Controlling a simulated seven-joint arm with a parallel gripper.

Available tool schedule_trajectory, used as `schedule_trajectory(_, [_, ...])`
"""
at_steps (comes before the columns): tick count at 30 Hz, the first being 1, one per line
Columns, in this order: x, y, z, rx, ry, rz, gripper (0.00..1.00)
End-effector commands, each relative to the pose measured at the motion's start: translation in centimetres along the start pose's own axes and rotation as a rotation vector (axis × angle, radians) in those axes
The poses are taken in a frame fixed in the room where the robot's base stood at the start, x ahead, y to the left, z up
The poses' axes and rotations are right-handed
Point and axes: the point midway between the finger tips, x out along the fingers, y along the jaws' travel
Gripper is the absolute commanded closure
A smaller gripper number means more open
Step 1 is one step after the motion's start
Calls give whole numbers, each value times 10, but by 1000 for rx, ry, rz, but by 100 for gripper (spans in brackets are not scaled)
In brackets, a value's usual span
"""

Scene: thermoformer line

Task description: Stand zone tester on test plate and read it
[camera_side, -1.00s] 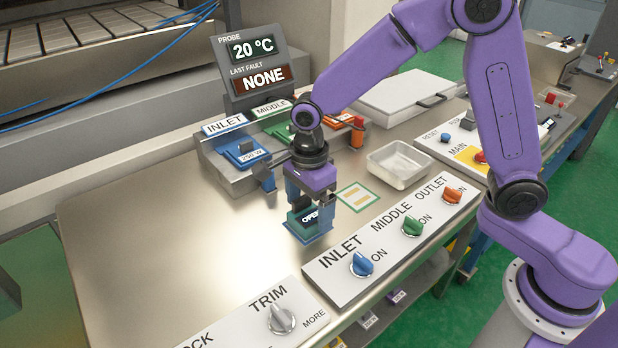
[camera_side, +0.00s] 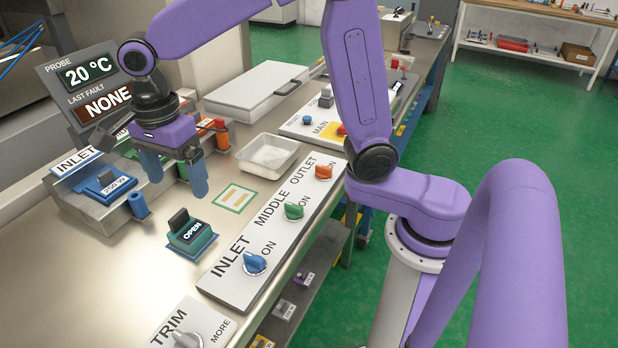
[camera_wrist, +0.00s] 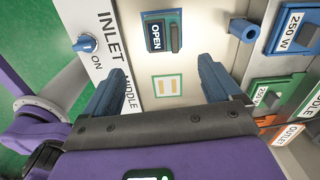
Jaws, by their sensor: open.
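The zone tester (camera_side: 190,236) is a green block with a dark upright grip and an "OPEN" readout, on a blue base. It stands upright on the steel bench, beside the test plate and apart from it. The test plate (camera_side: 236,198) is a flat green-bordered square with two yellow strips, and nothing lies on it. My gripper (camera_side: 175,190) is open and empty, raised above the bench. In the wrist view, the test plate (camera_wrist: 167,85) shows between the fingers, and the tester (camera_wrist: 161,36) shows beyond them.
A probe display (camera_side: 90,74) reads 20 °C, last fault NONE. Heater modules (camera_side: 108,185) and a blue peg (camera_side: 138,206) stand left of the gripper. A panel with INLET, MIDDLE and OUTLET knobs (camera_side: 254,263) runs along the right edge.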

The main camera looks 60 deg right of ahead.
Motion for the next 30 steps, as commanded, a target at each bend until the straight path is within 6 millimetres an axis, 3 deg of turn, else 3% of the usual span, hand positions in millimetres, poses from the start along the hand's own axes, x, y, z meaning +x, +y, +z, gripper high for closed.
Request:
schedule_trajectory(11, [8, 81, -34, -890, -4, -10, 9])
schedule_trajectory(24, [28, 196, -94, -2056, 1, -29, 9])
schedule_trajectory(30, [38, 233, -115, -2441, 5, -36, 9])
